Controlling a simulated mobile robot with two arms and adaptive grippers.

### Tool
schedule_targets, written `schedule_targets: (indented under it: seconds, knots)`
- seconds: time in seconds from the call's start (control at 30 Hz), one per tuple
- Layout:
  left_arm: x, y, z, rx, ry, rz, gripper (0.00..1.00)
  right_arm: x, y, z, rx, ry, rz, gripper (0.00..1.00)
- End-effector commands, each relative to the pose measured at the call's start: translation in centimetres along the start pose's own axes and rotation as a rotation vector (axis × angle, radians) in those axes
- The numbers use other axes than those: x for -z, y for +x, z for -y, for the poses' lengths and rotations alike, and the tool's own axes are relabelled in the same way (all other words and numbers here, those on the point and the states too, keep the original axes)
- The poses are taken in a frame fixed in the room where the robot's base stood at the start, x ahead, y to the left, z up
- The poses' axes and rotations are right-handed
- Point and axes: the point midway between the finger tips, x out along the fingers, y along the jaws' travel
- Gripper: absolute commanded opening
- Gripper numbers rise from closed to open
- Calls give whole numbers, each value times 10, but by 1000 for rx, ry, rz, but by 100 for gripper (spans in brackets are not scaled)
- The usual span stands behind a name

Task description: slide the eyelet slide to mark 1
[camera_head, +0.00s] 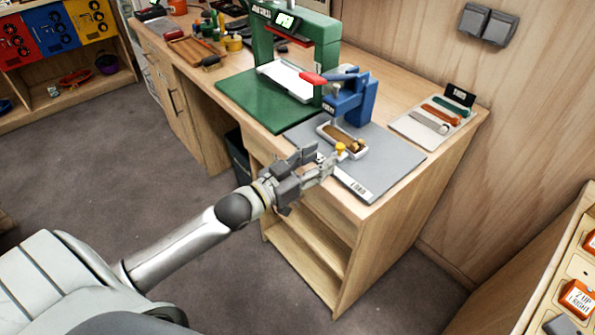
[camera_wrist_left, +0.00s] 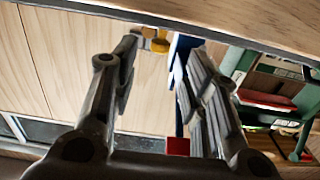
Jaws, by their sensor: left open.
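The blue eyelet press (camera_head: 350,98) with a red-tipped lever (camera_head: 313,79) stands on a grey mat (camera_head: 385,155). At its foot is the eyelet slide (camera_head: 328,131), a pale tray holding a brown piece, with a yellow knob (camera_head: 340,147) at its near side. My left gripper (camera_head: 327,163) is open and empty at the bench's front edge, just short of the knob. In the left wrist view the yellow knob (camera_wrist_left: 157,40) shows beyond the open fingertips (camera_wrist_left: 160,52), between them. Mark 1 cannot be made out. My right gripper is out of view.
A green press (camera_head: 318,45) on a green mat (camera_head: 255,100) stands left of the blue press. A pale board with coloured strips (camera_head: 435,118) lies to the right. Tools and a wooden tray (camera_head: 192,50) lie farther left. The floor before the bench is clear.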

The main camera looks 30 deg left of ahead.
Motion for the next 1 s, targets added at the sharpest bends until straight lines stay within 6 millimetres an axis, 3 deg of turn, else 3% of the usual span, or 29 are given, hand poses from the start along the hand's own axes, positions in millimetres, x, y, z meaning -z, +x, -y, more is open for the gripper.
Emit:
schedule_targets:
  seconds: [0.2, 0.4, 1.0]
  knots:
    - [-1, -36, -1, -1, 0, 3, 42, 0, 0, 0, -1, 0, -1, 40]
    - [0, -56, 0, 0, -1, 1, 42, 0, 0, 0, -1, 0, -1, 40]
    - [0, -65, 0, 0, 0, -1, 42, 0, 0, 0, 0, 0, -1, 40]
